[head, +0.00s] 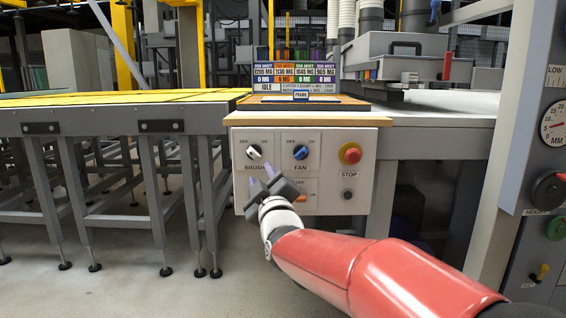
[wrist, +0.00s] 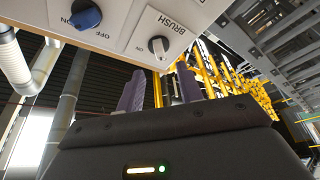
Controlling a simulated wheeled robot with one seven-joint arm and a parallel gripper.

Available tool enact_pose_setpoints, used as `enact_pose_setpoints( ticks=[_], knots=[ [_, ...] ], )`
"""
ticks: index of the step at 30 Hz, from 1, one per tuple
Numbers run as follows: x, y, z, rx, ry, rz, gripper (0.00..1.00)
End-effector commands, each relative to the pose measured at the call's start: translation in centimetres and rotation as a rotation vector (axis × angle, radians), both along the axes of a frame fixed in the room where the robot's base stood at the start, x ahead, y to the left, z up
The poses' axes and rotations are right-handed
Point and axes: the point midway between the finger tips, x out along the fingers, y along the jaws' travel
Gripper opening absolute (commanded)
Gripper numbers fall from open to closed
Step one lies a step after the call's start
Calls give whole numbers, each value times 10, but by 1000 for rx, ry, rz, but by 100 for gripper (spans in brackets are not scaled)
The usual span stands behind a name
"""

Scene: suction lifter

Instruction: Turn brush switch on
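The brush switch (head: 254,152) is a white rotary knob on the upper left of the control box front, with OFF and ON marks above it. It also shows in the wrist view (wrist: 158,46), beside the BRUSH label. Its exact setting is too small to tell. My gripper (head: 261,176) is just below the switch in the head view, with its two purple fingers pointing up at the panel. In the wrist view the fingers (wrist: 161,80) stand apart with nothing between them, and the knob is beyond their tips, seemingly not touched.
A blue fan switch (head: 300,152) and a red stop button (head: 350,153) are to the right of the brush switch. My gripper partly covers the lower panel, where an orange knob (head: 300,197) shows. A conveyor table (head: 110,120) stands at the left.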

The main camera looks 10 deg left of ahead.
Motion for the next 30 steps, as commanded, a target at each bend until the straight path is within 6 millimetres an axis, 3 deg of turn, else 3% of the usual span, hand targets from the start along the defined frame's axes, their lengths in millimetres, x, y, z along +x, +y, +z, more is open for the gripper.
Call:
enact_pose_setpoints(
  ticks=[15, 27, 30],
  knots=[
    [56, 35, 20, 1, -13, 0, 36],
    [65, 39, 22, 2, -13, -1, 36],
    [65, 39, 22, 2, -13, -1, 25]
  ],
)
